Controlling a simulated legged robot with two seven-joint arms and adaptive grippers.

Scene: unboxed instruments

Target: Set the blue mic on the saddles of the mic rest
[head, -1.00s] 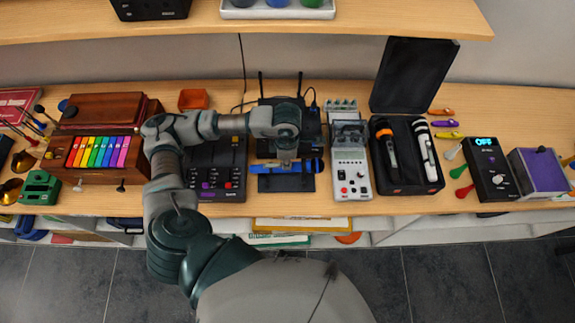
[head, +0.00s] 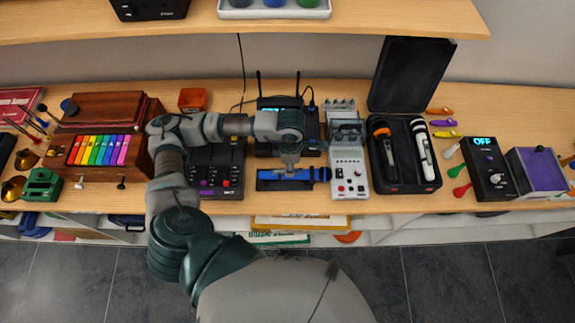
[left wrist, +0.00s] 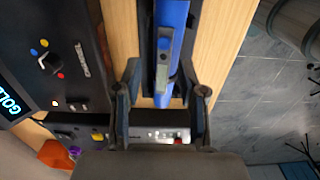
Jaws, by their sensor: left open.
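The blue mic (head: 268,174) lies level, left to right, at the front of the shelf, with its dark head (head: 325,174) at the right. Under it shows the black mic rest (head: 286,187); the mic appears to lie on it, but its saddles are mostly hidden. My left gripper (head: 290,172) is directly above the middle of the mic, pointing down. In the left wrist view my left gripper (left wrist: 162,92) is open, with a finger on each side of the blue mic (left wrist: 172,35). Whether either finger touches the mic is unclear. My right gripper is not seen.
A black router (head: 288,150) with antennas stands just behind the rest. A dark box with knobs (head: 216,170) is to its left and a pale grey device (head: 350,175) close to its right. An open black case (head: 405,185) holds two other mics.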

